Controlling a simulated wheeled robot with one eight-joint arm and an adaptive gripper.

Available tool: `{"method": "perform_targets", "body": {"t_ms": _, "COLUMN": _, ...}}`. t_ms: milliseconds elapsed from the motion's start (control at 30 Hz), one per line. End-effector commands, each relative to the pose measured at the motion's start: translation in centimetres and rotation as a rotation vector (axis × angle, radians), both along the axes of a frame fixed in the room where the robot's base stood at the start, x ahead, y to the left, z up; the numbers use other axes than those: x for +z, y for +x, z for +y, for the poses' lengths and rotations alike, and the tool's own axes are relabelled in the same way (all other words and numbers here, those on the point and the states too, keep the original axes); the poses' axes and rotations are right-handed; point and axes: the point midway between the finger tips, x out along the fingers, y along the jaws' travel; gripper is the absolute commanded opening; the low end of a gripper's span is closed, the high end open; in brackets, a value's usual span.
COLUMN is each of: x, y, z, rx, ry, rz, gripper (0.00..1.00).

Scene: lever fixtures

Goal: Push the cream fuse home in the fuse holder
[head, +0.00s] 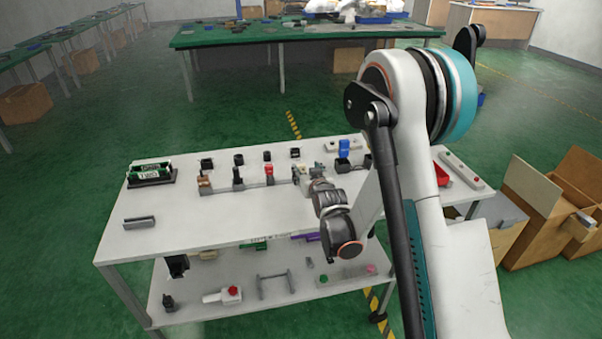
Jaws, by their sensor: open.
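My gripper (308,174) is over the white table, at the right end of the front row of small upright fixtures. It is small in the picture; its jaws are open. I cannot make out the cream fuse or its holder for certain. My gripper and wrist cover part of the table there. In the same row, to the left, stand a fixture with a brown top (205,182), a dark fixture (238,175) and a fixture with a red part (269,170). Whether my gripper touches anything cannot be told.
Small black blocks (207,163) stand in a row behind. A green-and-black unit (151,173) and a grey channel piece (139,222) lie left. The white tabletop's front (210,225) is clear.

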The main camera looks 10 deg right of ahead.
Motion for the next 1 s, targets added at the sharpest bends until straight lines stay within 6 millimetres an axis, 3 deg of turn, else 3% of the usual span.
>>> {"method": "perform_targets", "body": {"t_ms": 267, "x": -0.7, "y": 2.0, "z": 0.1, "rx": 0.000, "ry": 0.000, "rz": 0.000, "gripper": 0.52}}
{"method": "perform_targets", "body": {"t_ms": 600, "x": -2.1, "y": 6.1, "z": 0.5, "rx": 0.000, "ry": 0.000, "rz": 0.000, "gripper": 0.52}}
{"method": "perform_targets", "body": {"t_ms": 867, "x": -2.0, "y": 6.4, "z": 0.5, "rx": 0.000, "ry": 0.000, "rz": 0.000, "gripper": 0.52}}
{"method": "perform_targets", "body": {"t_ms": 900, "x": -2.0, "y": 6.4, "z": 0.5, "rx": 0.000, "ry": 0.000, "rz": 0.000, "gripper": 0.49}}
{"method": "perform_targets", "body": {"t_ms": 1000, "x": -2.0, "y": 6.4, "z": 0.5, "rx": 0.000, "ry": 0.000, "rz": 0.000, "gripper": 0.27}}
